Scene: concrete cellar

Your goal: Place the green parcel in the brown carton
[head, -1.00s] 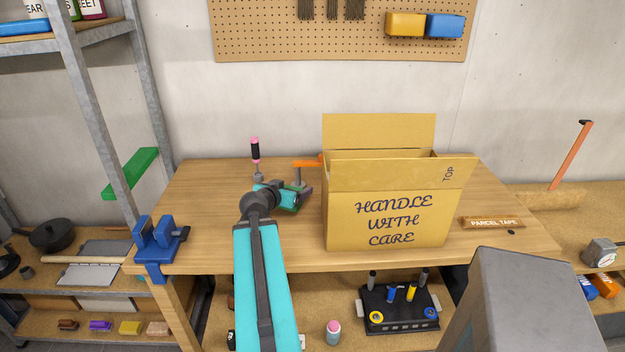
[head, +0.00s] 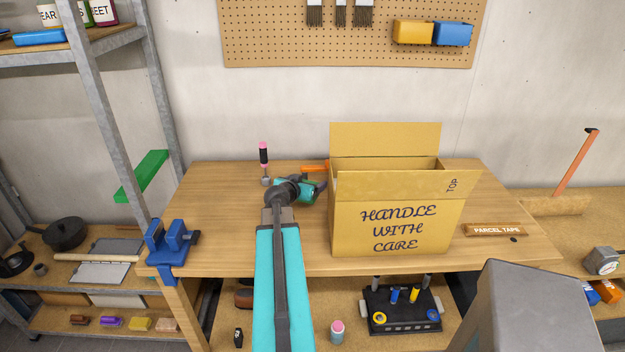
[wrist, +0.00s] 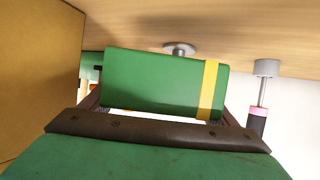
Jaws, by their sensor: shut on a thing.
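The green parcel (wrist: 155,84) with a yellow band fills the middle of the wrist view, held between the fingers of my gripper (wrist: 160,110). In the head view my gripper (head: 312,190) is over the workbench, left of the carton, and my own arm largely hides the parcel there. The brown carton (head: 395,225) stands upright on the bench with its top flaps open. It reads "HANDLE WITH CARE". Its side wall also shows at the left of the wrist view (wrist: 38,70). The parcel is outside the carton; its inside is mostly hidden.
A pink-and-black-handled screwdriver (head: 264,158) stands behind the gripper. An orange-handled tool (head: 314,167) is close to the carton's left side. A blue vise (head: 170,245) is at the bench's left edge; parcel tape (head: 495,230) lies right of the carton. The bench's left middle is clear.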

